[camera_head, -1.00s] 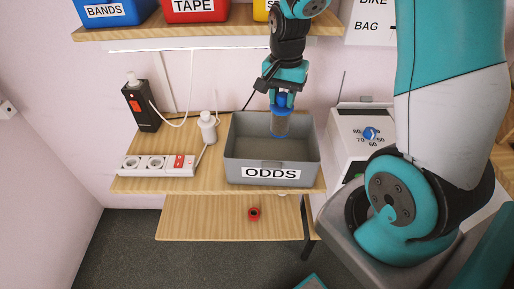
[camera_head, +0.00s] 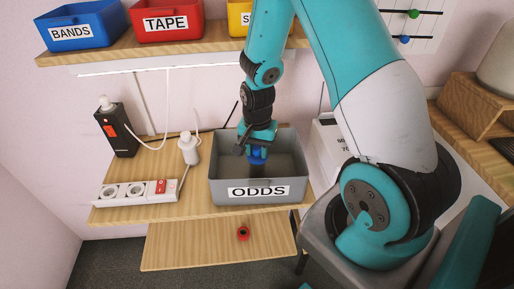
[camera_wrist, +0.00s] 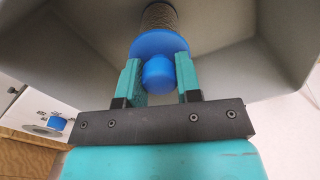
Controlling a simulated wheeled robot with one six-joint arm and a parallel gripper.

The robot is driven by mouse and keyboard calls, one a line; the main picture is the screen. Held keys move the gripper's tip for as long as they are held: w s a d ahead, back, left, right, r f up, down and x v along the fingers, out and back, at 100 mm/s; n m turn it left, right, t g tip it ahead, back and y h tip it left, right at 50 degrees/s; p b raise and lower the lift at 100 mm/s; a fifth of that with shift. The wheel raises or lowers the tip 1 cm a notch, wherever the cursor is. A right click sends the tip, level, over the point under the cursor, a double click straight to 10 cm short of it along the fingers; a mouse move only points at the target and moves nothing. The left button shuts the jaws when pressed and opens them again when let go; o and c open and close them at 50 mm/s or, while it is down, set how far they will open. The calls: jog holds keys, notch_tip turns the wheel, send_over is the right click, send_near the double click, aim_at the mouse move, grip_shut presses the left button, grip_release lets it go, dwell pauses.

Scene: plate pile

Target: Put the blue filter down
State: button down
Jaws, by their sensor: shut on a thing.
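The blue filter (camera_head: 257,157) has a blue cap with a round knob and a grey-brown cylindrical body. My gripper (camera_head: 257,143) is shut on it and holds it from above, inside the grey bin labelled ODDS (camera_head: 228,201). In the wrist view the filter (camera_wrist: 152,43) shows with its knob between the two teal fingers of my gripper (camera_wrist: 160,76), its body pointing away. In the head view the lower body is hard to make out in the bin's shade. I cannot tell whether it touches the bin floor.
A white power strip (camera_head: 136,191), a white bottle-like item (camera_head: 188,151) and a black device (camera_head: 117,132) stand left of the bin. A red ring (camera_head: 243,233) lies on the lower shelf. Labelled bins, including TAPE (camera_head: 166,24), stand on the shelf above. A white box with a dial is right.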

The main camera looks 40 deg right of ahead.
jog(key=shift+f, duration=0.2)
jog(key=c, duration=0.8)
grip_release()
jog(key=shift+r, duration=0.1)
jog(key=shift+r, duration=0.55)
notch_tip(320, 180, up, 11)
jog(key=b, duration=0.2)
jog(key=s+a+r+n+y, duration=0.2)
jog(key=s+a+r+n, duration=0.3)
jog(key=s+a+n, duration=0.3)
jog(key=s+a+r+n+y, duration=0.2)
jog(key=s+a+r+n, duration=0.4)
jog(key=a, duration=0.8)
jog(key=s+n, duration=0.3)
jog(key=n, duration=0.1)
jog(key=shift+s+r, duration=0.15)
jog(key=shift+r, duration=0.15)
